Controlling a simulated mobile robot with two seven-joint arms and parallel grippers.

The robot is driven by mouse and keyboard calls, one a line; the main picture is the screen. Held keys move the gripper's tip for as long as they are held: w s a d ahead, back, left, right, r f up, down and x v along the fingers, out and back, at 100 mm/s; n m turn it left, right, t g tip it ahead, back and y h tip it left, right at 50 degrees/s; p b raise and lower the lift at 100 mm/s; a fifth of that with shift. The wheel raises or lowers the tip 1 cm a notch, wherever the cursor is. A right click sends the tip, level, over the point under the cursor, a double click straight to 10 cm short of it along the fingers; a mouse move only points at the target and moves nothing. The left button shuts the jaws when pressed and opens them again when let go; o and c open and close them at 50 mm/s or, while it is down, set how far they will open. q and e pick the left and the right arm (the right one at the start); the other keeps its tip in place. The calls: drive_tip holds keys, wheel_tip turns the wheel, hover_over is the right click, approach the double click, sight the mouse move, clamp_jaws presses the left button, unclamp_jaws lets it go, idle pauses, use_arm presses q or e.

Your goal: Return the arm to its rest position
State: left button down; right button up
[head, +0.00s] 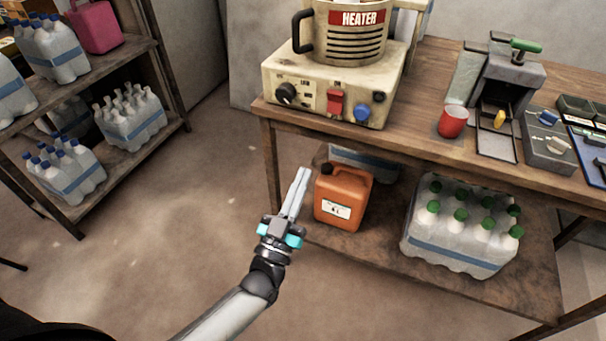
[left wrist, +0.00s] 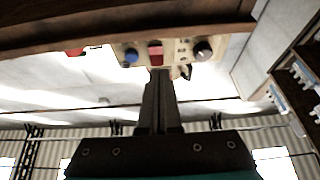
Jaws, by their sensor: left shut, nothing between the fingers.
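My left gripper (head: 298,192) is shut and empty. In the head view it reaches up from the lower middle, in front of the table's left end and just left of the orange canister (head: 342,196). In the left wrist view its closed fingers (left wrist: 158,92) point up toward the control panel (left wrist: 150,53) of the heater unit. My right gripper is not in view.
The wooden table (head: 410,140) carries the heater unit (head: 335,85), a red cup (head: 453,121) and a grey device (head: 505,85). A bottle pack (head: 455,240) stands on its lower shelf. A bottle rack (head: 110,155) stands at left. The floor (head: 170,220) between is clear.

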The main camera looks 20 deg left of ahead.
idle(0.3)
use_arm(q)
drive_tip(key=s+a+f+m+g+p, duration=0.1)
drive_tip(key=s+f+g, duration=0.25)
drive_tip(key=f, duration=0.55)
drive_tip(key=s+f+g+p, duration=0.15)
drive_tip(key=f+g, duration=0.25)
drive_tip(key=f, duration=0.4)
drive_tip(key=s+a+f+m+g, duration=0.1)
drive_tip(key=s+f+g, duration=0.3)
drive_tip(key=f, duration=0.5)
drive_tip(key=s+a+f+g, duration=0.1)
drive_tip(key=s+f+g, duration=0.2)
drive_tip(key=s, duration=0.5)
drive_tip(key=s+a+f+g+y+p, duration=0.1)
drive_tip(key=s+a+f+g, duration=0.1)
drive_tip(key=s+f, duration=0.4)
drive_tip(key=s+a+f+g, duration=0.2)
drive_tip(key=s+f+g, duration=0.2)
drive_tip(key=s, duration=0.6)
drive_tip(key=shift+a+f+p, duration=0.25)
drive_tip(key=shift+p, duration=0.15)
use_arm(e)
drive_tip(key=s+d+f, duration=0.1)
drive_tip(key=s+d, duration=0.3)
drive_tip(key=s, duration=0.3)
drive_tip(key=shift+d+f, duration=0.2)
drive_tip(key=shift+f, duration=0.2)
